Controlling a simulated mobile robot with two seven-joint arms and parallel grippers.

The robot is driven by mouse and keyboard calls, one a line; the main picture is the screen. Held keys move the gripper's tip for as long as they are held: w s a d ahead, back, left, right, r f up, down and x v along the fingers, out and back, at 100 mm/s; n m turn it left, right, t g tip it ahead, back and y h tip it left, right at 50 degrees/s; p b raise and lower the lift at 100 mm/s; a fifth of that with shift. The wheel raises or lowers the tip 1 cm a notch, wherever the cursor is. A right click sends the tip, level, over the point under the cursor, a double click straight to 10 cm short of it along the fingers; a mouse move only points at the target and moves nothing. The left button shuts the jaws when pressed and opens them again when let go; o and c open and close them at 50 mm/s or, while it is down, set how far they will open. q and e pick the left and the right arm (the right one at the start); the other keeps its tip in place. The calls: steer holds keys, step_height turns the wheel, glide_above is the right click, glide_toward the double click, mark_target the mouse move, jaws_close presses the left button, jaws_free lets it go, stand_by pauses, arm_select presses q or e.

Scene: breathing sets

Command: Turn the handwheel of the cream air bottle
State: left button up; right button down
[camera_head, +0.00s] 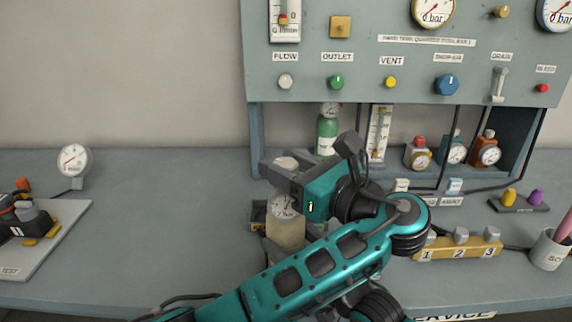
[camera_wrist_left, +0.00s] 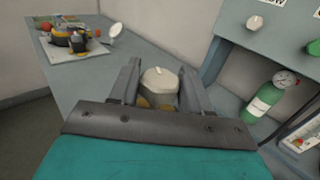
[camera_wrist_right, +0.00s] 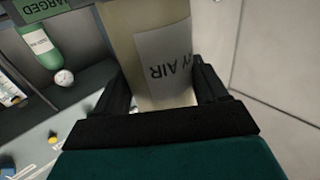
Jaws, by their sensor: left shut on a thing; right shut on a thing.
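The cream air bottle (camera_head: 286,233) stands upright on the bench with a small round gauge on its neck. Its pale handwheel (camera_wrist_left: 160,79) is on top and has a light pointer mark; it also shows in the head view (camera_head: 286,161). My left gripper (camera_head: 281,176) is shut on the handwheel, with one finger on each side in the left wrist view. My right gripper (camera_wrist_right: 160,85) is shut on the bottle's body, around the label ending "Y AIR". In the head view my left arm mostly hides the right gripper and part of the bottle.
A grey panel (camera_head: 310,60) with gauges and knobs stands behind. Under it are a green bottle (camera_head: 327,130) and several small gauged bottles. A yellow numbered block (camera_head: 457,247) and a cup (camera_head: 551,250) are right. A test board (camera_head: 45,240) is left; bench between is clear.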

mark_target(285, 162)
arm_select(q)
steer(key=shift+a, duration=0.1)
steer(key=o, duration=1)
step_height(285, 162, up, 10)
steer(key=shift+r, duration=0.1)
stand_by(6.3)
